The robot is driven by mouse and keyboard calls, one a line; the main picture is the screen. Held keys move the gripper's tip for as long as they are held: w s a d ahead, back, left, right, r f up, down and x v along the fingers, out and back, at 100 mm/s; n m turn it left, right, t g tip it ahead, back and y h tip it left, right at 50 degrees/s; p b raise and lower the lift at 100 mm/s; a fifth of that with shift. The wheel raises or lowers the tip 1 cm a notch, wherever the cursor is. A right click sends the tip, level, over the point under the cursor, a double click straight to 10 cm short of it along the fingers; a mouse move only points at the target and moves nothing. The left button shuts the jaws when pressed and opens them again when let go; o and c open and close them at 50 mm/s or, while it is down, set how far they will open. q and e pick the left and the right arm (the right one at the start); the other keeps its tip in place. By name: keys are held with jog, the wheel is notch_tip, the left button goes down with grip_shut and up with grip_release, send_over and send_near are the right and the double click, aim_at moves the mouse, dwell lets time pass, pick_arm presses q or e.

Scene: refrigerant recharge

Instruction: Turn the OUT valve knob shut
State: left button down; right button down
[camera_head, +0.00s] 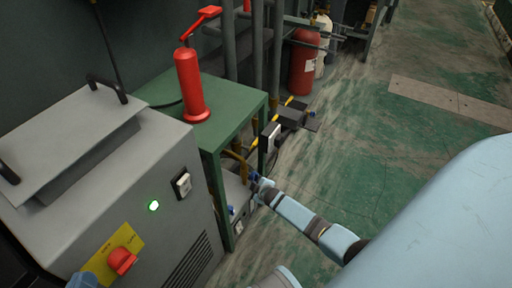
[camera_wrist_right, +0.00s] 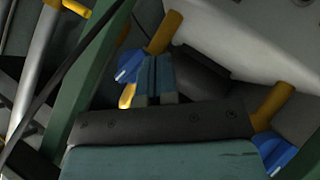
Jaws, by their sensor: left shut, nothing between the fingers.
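Two blue valve knobs on yellow pipe stubs show in the right wrist view, one left of the fingers (camera_wrist_right: 130,66) and one at the lower right (camera_wrist_right: 274,152). Which one is OUT cannot be read. My right gripper (camera_wrist_right: 157,80) has its fingers side by side with hardly a gap, close beside the left knob; whether they touch it is unclear. In the head view this arm reaches down to the grey unit (camera_head: 236,190) under the green table, where the knobs are small. My left gripper (camera_head: 83,281) shows only as a light blue piece at the bottom left edge, shut and empty.
A grey machine (camera_head: 100,170) with a red switch (camera_head: 122,261) stands at the left. A red pump-like cylinder (camera_head: 190,85) stands on the green table (camera_head: 240,95); its leg crosses the right wrist view (camera_wrist_right: 90,75). The green floor (camera_head: 390,165) at the right is mostly clear.

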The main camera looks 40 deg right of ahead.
jog(key=shift+d+f, duration=0.15)
jog(key=shift+f, duration=0.3)
dwell(0.8)
dwell(0.8)
dwell(0.5)
